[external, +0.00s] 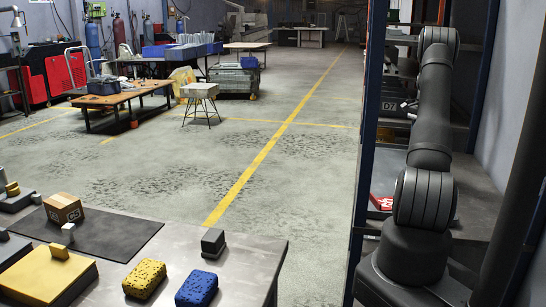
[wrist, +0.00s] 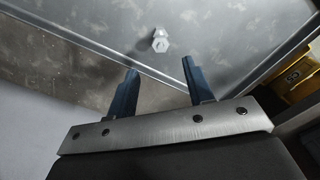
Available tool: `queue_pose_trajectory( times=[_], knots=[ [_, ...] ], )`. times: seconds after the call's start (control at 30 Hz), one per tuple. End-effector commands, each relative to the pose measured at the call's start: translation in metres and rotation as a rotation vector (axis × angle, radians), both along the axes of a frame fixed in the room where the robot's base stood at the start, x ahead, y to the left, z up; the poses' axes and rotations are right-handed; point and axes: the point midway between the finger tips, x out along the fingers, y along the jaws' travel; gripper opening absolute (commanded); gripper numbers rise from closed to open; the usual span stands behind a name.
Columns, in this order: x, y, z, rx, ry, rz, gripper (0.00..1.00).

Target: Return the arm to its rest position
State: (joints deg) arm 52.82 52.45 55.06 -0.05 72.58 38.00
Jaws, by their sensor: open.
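In the wrist view my gripper (wrist: 160,66) shows two dark blue fingers spread apart with nothing between them. Beyond the fingertips is a grey metal surface (wrist: 210,25) with raised edges, like a tray or bin. A small pale hex-headed piece (wrist: 160,41) is on it, just ahead of the gap between the fingers; I cannot tell whether it is loose or fixed. In the external view my black arm stands at the right beside the shelving, bent upward, and its gripper is not visible there.
A shelf rack (external: 368,110) is close beside my arm, with a red box (external: 382,202) on one shelf. A steel table (external: 245,262) at front left holds a carton (external: 64,208), a yellow sponge-like block (external: 145,278) and a blue one (external: 197,289). Open floor lies beyond.

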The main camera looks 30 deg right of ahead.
Motion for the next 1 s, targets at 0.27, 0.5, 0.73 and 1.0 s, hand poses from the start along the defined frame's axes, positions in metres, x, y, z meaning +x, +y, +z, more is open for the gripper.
queue_pose_trajectory(
  times=[0.27,0.5,0.73,1.0],
  knots=[
    [0.0,0.0,0.0,0.0,0.0,0.0,0.47],
    [0.0,0.0,-0.017,0.001,0.001,0.0,0.47],
    [0.0,0.0,-0.062,0.003,0.002,0.0,0.47],
    [0.0,0.0,-0.115,0.002,0.002,0.0,0.47]
  ],
)
